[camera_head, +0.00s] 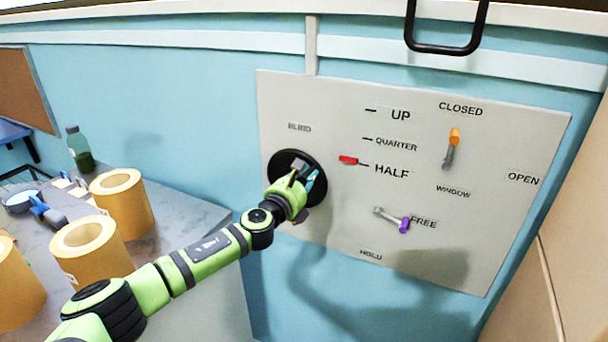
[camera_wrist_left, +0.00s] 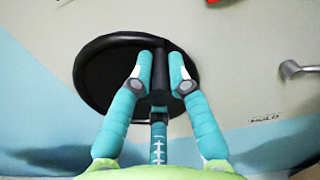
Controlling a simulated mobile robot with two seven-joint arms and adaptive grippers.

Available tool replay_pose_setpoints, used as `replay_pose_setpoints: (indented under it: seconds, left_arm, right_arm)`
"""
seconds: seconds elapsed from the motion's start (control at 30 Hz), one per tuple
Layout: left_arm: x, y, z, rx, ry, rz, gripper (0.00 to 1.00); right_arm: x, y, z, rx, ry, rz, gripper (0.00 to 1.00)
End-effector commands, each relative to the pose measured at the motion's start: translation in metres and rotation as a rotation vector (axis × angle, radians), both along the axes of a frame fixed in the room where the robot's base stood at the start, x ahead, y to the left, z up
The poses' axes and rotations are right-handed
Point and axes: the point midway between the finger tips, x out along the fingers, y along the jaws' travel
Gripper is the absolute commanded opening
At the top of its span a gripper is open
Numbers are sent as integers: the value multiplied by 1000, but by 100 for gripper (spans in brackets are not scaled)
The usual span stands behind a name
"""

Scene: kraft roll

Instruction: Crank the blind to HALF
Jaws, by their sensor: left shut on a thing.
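The blind crank is a black round wheel (camera_head: 320,190) on the pale control panel (camera_head: 290,95); it also shows in the left wrist view (camera_wrist_left: 95,80). My left gripper (camera_head: 304,178) is at the wheel. In the left wrist view its teal fingers (camera_wrist_left: 162,72) are shut on the dark crank handle (camera_wrist_left: 160,82), one finger on each side. My right gripper is not in view.
The panel also has an orange-tipped window lever (camera_head: 454,137) and a purple-tipped lever (camera_head: 404,225) by FREE. A black handle (camera_head: 447,48) sticks out above. A grey counter (camera_head: 190,205) at left holds several kraft rolls (camera_head: 122,205) and a bottle (camera_head: 79,150).

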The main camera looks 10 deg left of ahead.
Motion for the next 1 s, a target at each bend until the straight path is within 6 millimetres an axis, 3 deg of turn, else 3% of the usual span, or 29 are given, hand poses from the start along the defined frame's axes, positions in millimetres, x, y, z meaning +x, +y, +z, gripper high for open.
replay_pose_setpoints:
  seconds: [0.3, 0.33, 0.37, 0.4, 0.77, 1.0]
  left_arm:
    - [-2, -5, -4, -3, 7, -12, 0]
    - [-2, -5, -4, -3, 7, -12, 26]
    - [-2, -5, -4, -3, 8, -12, 38]
    - [-2, -5, -4, -3, 7, -11, 42]
    - [-2, 0, -2, -1, 3, -2, 42]
    - [-21, 7, -2, -1, 3, -4, 42]
  right_arm:
    - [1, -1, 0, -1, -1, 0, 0]
    - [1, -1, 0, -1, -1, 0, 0]
    - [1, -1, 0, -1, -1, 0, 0]
    - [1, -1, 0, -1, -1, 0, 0]
    - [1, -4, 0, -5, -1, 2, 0]
    - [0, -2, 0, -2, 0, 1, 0]
